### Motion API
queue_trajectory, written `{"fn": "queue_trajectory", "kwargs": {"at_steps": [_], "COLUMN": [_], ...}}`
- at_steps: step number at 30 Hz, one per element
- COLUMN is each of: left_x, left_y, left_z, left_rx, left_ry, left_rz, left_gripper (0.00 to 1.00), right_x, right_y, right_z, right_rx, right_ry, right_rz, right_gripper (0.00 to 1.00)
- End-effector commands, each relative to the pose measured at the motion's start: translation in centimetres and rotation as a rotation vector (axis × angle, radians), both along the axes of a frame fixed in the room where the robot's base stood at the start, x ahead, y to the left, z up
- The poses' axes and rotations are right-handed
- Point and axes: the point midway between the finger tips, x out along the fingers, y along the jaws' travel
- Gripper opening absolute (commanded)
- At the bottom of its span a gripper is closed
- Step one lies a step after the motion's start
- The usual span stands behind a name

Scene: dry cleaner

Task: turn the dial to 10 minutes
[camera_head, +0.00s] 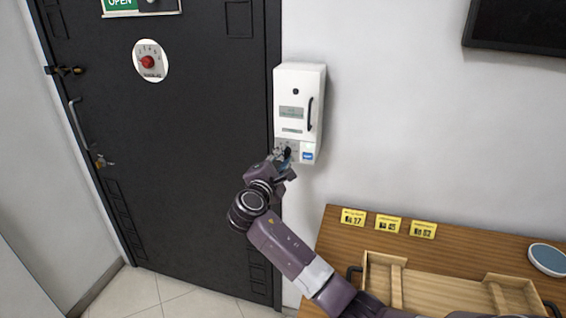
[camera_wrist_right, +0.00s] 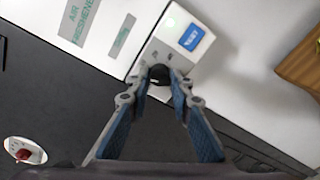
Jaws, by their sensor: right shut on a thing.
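A white air freshener box (camera_head: 301,90) hangs on the wall just right of the dark door. Its grey dial plate (camera_wrist_right: 150,53) is at its lower end, with a small black dial (camera_wrist_right: 158,73) on it. My right gripper (camera_head: 284,156) reaches up to this plate. In the right wrist view my right gripper (camera_wrist_right: 160,82) has its fingertips closed around the black dial, one on each side. The dial's pointer and scale marks are too small or hidden to read. My left gripper is not in view.
A blue button label (camera_head: 307,156) sits beside the dial plate. The dark door (camera_head: 190,110) carries a round plate with a red knob (camera_head: 148,62). A wooden table (camera_head: 470,245) with yellow number cards (camera_head: 388,225) and a wooden tray (camera_head: 440,284) stands at lower right.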

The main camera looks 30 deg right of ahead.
Motion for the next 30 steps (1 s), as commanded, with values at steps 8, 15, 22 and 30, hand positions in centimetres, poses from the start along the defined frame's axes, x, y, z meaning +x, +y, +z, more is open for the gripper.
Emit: {"fn": "queue_trajectory", "kwargs": {"at_steps": [8,15,22,30], "left_x": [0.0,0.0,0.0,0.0], "left_y": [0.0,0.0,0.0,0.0], "left_z": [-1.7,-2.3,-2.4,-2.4], "left_rx": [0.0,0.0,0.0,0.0], "left_ry": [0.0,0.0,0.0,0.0], "left_rz": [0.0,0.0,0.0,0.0], "left_gripper": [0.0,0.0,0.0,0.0], "right_x": [-0.1,-0.1,-0.1,-0.1], "right_y": [0.0,0.0,0.0,0.0], "right_z": [-0.3,-0.2,-0.1,-0.1], "right_rx": [0.129,0.192,0.214,0.216], "right_ry": [-0.149,-0.221,-0.245,-0.247], "right_rz": [-0.001,-0.002,-0.002,-0.002], "right_gripper": [0.0,0.0,0.0,0.0]}}
